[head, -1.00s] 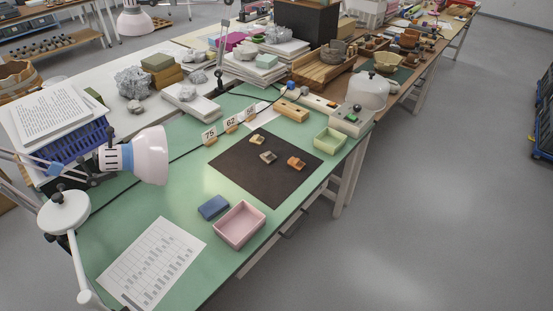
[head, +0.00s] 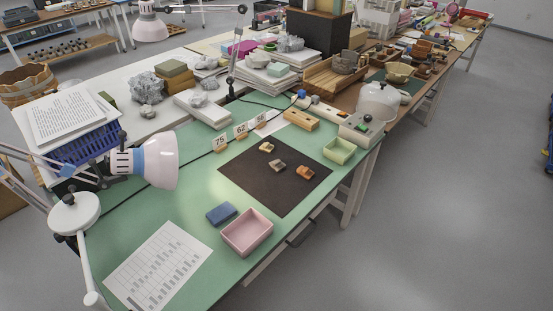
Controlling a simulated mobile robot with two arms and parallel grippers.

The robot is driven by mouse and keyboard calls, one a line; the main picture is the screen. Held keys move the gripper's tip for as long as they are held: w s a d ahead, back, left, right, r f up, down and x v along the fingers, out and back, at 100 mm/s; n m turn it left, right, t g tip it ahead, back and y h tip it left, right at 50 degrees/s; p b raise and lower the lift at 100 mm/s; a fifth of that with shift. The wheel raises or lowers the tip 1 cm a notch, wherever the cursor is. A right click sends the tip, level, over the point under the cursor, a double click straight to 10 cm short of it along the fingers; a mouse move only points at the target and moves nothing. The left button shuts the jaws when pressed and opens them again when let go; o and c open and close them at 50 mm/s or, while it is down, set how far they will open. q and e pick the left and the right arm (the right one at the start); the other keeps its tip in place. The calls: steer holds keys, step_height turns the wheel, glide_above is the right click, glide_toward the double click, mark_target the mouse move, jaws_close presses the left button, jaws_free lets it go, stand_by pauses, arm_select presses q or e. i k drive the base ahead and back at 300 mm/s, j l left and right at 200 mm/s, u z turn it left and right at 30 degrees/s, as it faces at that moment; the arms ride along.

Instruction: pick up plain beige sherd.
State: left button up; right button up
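Three small sherds lie apart on the dark mat (head: 247,182) on the green table (head: 190,200). The farthest is a pale yellow-beige sherd (head: 266,147). The middle one is a grey-brown sherd (head: 278,165). The nearest to the right edge is an orange-brown sherd (head: 305,172). The pale one looks most beige, but the sherds are too small to tell whether any is plain or patterned. Neither of my grippers shows in the head view.
A pink tray (head: 247,233), a blue block (head: 221,213) and a printed sheet (head: 158,268) lie in front of the mat. A green tray (head: 339,151) is right of it. Number cards (head: 241,130) stand behind. A lamp (head: 155,161) overhangs the left side. Floor on the right is clear.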

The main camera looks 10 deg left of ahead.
mark_target(267, 147)
steer(key=i+l+u, duration=0.15)
steer(key=u, duration=0.8)
steer(key=i+l+u, duration=0.15)
steer(key=l+u, duration=0.15)
steer(key=l, duration=0.2)
steer(key=i+l+u, duration=0.1)
steer(key=l+u, duration=0.15)
steer(key=l, duration=0.3)
steer(key=l+u, duration=0.3)
steer(key=l, duration=0.2)
steer(key=i+l, duration=0.05)
